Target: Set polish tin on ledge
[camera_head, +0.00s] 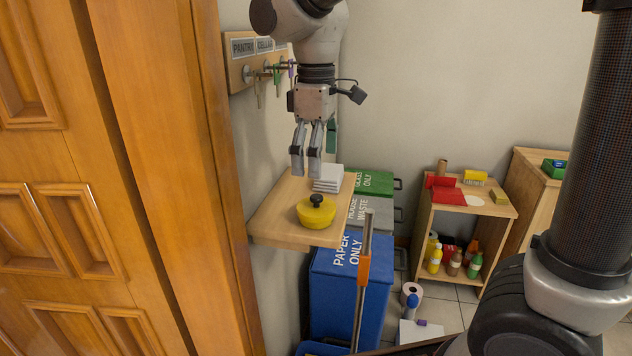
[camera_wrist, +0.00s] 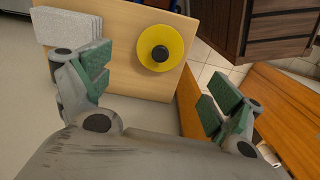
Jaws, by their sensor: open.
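The polish tin (camera_head: 316,211) looks like a round yellow tin with a black knob on top. It sits upright on the wooden ledge (camera_head: 270,222), near the ledge's front end. In the wrist view the tin (camera_wrist: 161,48) lies on the bare wood of the ledge (camera_wrist: 118,72), beyond my fingers. My gripper (camera_head: 306,165) is above the ledge, behind the tin in the head view, pointing down. Its fingers are apart with nothing between them, and it does not touch the tin. In the wrist view the green finger pads of my gripper (camera_wrist: 158,95) are spread wide.
A stack of pale tiles or cloths (camera_head: 328,178) lies on the ledge close to my fingers. A key rack (camera_head: 258,62) hangs on the wall above. A blue paper bin (camera_head: 347,283) stands below the ledge. A wooden door (camera_head: 100,180) borders the left.

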